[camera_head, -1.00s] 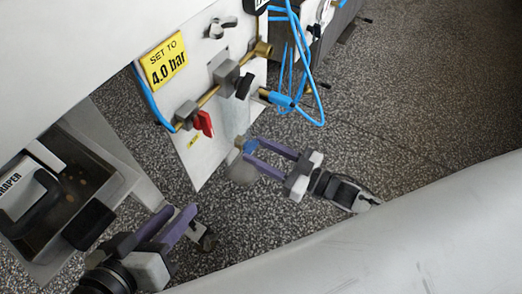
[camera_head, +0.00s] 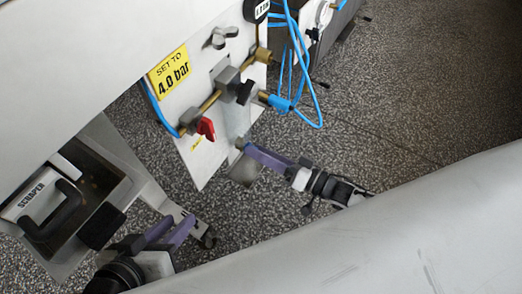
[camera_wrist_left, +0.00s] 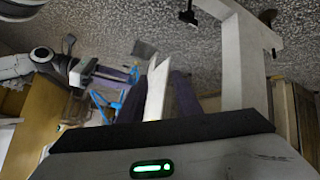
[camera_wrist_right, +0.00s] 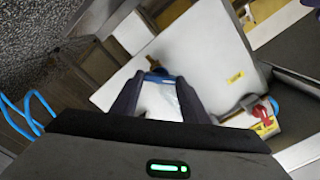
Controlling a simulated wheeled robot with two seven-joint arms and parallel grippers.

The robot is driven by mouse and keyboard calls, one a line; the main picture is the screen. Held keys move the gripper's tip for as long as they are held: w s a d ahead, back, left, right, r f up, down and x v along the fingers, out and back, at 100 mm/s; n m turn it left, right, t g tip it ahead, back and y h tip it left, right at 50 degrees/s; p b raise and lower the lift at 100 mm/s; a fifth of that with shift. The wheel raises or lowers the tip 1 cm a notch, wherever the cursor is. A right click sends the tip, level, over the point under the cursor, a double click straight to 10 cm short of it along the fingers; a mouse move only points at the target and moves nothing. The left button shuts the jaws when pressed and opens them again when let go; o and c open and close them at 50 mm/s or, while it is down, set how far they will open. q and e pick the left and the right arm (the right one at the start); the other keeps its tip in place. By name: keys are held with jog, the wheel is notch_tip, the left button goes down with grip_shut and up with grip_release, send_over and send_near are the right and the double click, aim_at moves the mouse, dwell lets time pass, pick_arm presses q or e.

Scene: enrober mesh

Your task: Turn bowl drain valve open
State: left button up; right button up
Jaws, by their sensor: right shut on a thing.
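The clear bowl (camera_head: 236,120) hangs in front of the white panel (camera_head: 205,160), with the small blue drain valve (camera_head: 240,142) at its lower end. My right gripper (camera_head: 247,148) reaches in from the right and is shut on the blue valve at its fingertips. In the right wrist view the blue valve (camera_wrist_right: 158,74) sits between the purple fingers, with a brass tip beyond it. In the head view one finger hides the other.
A red lever (camera_head: 205,128), a black knob (camera_head: 244,92) and brass pipework are close above the bowl. Blue hoses (camera_head: 296,60) loop to its right. A grey plate (camera_head: 243,172) shows below the valve. A scraper box (camera_head: 52,205) stands at left.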

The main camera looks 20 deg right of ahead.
pick_arm(q)
jog(key=shift+w+d+r, duration=0.1)
jog(key=shift+r, duration=0.15)
pick_arm(e)
jog(key=m, duration=0.8)
jog(key=shift+f, duration=0.1)
jog(key=shift+m, duration=0.3)
pick_arm(q)
jog(key=shift+d, duration=0.1)
pick_arm(e)
jog(key=o, duration=1.1)
jog(key=shift+c, duration=0.2)
jog(key=shift+s, duration=0.1)
